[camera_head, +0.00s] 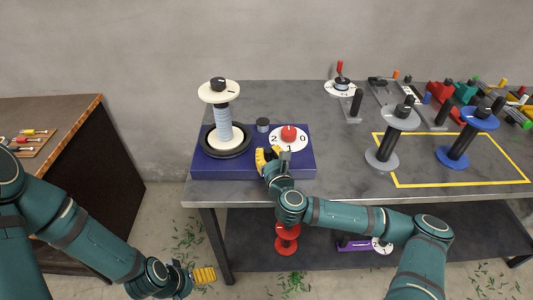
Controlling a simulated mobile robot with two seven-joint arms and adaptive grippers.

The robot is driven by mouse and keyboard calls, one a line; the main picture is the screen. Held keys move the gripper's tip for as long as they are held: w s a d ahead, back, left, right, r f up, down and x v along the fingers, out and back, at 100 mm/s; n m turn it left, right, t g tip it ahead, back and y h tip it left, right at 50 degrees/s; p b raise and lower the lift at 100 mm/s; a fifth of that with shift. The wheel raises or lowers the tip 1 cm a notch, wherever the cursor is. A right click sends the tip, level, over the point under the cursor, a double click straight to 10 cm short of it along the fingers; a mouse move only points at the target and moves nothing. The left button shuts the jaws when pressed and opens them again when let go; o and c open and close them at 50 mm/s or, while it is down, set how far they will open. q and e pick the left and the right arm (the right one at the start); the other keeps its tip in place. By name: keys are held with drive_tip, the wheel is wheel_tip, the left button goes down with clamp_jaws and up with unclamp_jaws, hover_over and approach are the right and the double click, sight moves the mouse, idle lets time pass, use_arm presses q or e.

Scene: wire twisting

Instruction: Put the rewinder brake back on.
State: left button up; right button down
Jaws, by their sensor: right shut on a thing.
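The rewinder has a dark blue base (210,163) at the table's left end. A pale blue spool (223,122) with a cream top flange (218,92) stands upright on it above a black ring. A white dial (275,139) with a red knob (289,132) is on the base's right part. My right gripper (268,156) is at the base's front edge, just in front of the dial. It is shut on a small part there, likely the brake; its fingers hide most of it. My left gripper (203,275) hangs low, left of the table, away from the rewinder; its opening is unclear.
A black cylinder (263,124) stands on the base behind the dial. Grey (382,158) and blue (451,157) spools stand by a yellow outline (400,185) to the right. Tools and coloured parts crowd the back right. A red spool (287,239) is below the tabletop. A wooden cabinet (75,125) is left.

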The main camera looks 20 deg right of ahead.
drive_tip(key=c, duration=0.8)
unclamp_jaws()
drive_tip(key=shift+c, duration=0.2)
drive_tip(key=shift+s, duration=0.15)
drive_tip(key=s, duration=0.7)
drive_tip(key=shift+s, duration=0.15)
